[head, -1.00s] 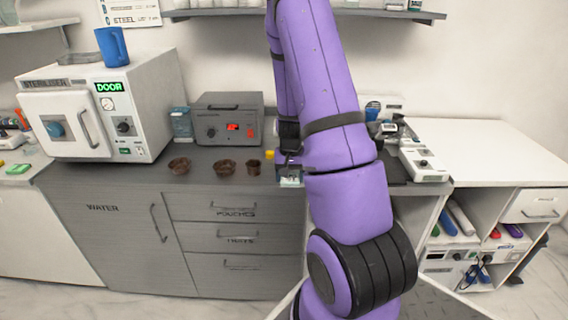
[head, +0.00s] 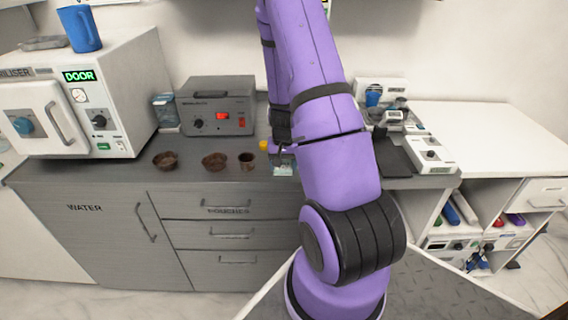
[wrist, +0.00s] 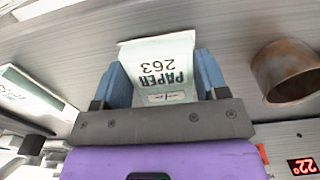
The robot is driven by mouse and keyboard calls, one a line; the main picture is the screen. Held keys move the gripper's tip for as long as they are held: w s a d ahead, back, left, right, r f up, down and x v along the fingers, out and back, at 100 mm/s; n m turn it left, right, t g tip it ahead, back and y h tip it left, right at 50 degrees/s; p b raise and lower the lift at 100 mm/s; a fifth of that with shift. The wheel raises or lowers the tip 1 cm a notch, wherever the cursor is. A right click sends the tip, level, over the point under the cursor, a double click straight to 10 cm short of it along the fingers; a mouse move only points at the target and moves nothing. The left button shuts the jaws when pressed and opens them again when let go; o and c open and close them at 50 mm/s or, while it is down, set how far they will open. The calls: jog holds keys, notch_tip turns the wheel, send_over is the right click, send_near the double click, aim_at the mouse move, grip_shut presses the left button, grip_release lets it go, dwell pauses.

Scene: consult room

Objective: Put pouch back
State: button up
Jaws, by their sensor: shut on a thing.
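My gripper (wrist: 164,80) is shut on a white and pale green paper pouch (wrist: 160,62) marked "PAPER 263", held between its two blue fingers. In the head view my gripper (head: 281,154) is small and partly hidden by my arm. The pouch (head: 283,169) shows below it, over the front part of the dark counter, right of a small brown cup (head: 247,161). Whether it touches the counter I cannot tell. A second similar packet (wrist: 30,97) lies at the left of the wrist view. The drawer labelled "POUCHES" (head: 229,208) is closed below the counter.
Two brown bowls (head: 214,161) stand left of the cup. White equipment (head: 430,155) stands right of my arm. Two more closed drawers lie below the labelled one.

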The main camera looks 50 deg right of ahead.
jog(key=o, duration=1)
jog(key=shift+f, duration=0.15)
jog(key=shift+o, duration=0.2)
